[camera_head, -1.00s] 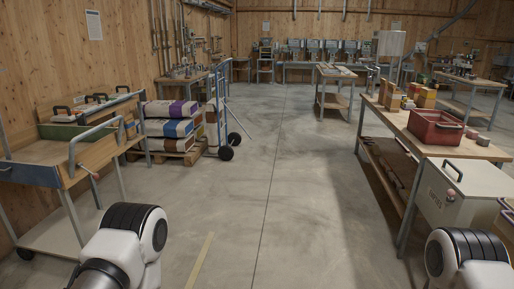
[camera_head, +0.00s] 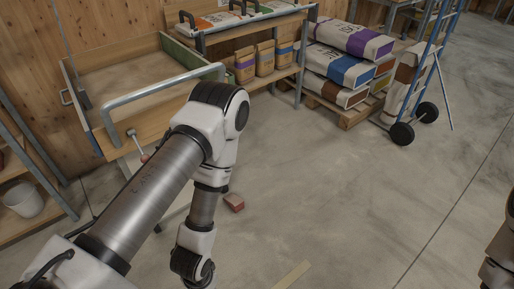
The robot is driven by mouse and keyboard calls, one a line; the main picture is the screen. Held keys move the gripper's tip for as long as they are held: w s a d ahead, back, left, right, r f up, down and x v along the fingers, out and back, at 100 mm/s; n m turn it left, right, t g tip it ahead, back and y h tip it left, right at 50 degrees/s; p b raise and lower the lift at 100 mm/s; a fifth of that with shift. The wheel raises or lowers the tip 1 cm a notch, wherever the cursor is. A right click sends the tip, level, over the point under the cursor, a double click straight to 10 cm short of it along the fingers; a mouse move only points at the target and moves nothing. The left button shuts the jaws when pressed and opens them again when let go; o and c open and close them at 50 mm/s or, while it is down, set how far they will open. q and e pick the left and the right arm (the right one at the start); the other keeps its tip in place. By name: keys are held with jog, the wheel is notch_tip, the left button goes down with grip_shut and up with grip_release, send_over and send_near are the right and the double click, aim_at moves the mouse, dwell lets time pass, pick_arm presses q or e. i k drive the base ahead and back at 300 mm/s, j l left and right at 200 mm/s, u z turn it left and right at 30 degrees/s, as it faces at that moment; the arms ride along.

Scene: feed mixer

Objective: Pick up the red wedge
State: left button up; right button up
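The red wedge (camera_head: 234,202) lies on the concrete floor, a small red block just right of my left forearm and in front of the wooden cart. My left arm comes in from the left and bends down beside the wedge. Its lower end is at the bottom of the view, nearer to me than the wedge and apart from it. The fingers of my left gripper do not show. Part of my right arm shows at the right edge, but its gripper is out of view.
A wooden cart (camera_head: 115,118) with a grey rail handle stands behind my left arm. Stacked sacks (camera_head: 345,68) lie on a pallet (camera_head: 345,115) beside a blue hand truck (camera_head: 425,70). A white bucket (camera_head: 22,199) is at the left. The floor to the right is clear.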

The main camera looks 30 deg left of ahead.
aim_at(237, 203)
jog(key=i+l+u, duration=0.15)
jog(key=i+u, duration=0.2)
jog(key=i, duration=0.3)
jog(key=i+l+u, duration=0.35)
jog(key=i, duration=0.25)
jog(key=i+l+u, duration=0.3)
jog(key=i+l, duration=0.15)
jog(key=i, duration=0.15)
jog(key=i+l+u, duration=0.45)
jog(key=u, duration=0.25)
jog(key=i+l+u, duration=0.15)
jog(key=l+u, duration=0.25)
jog(key=i+l+u, duration=0.1)
jog(key=l+u, duration=0.6)
jog(key=l, duration=0.15)
jog(key=i, duration=0.05)
